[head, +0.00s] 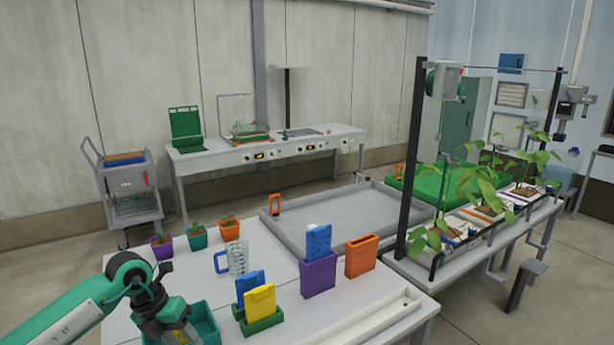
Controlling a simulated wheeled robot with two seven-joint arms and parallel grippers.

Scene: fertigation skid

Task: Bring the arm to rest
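My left arm (75,300) is green and comes in from the lower left over the near end of the white table (240,330). Its dark wrist bends down, and my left gripper (180,332) is low at the bottom edge of the view, over or in a teal bin (207,326). The fingertips are too small and hidden to show whether they are open or shut, or whether they hold anything. My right gripper is not in view.
Close by stand a glass mug (238,258) with a blue handle, a green holder (262,322) with blue and yellow packets, a purple box (318,277), an orange box (361,256) and small potted seedlings (197,237). A grey tray (345,213) lies empty behind.

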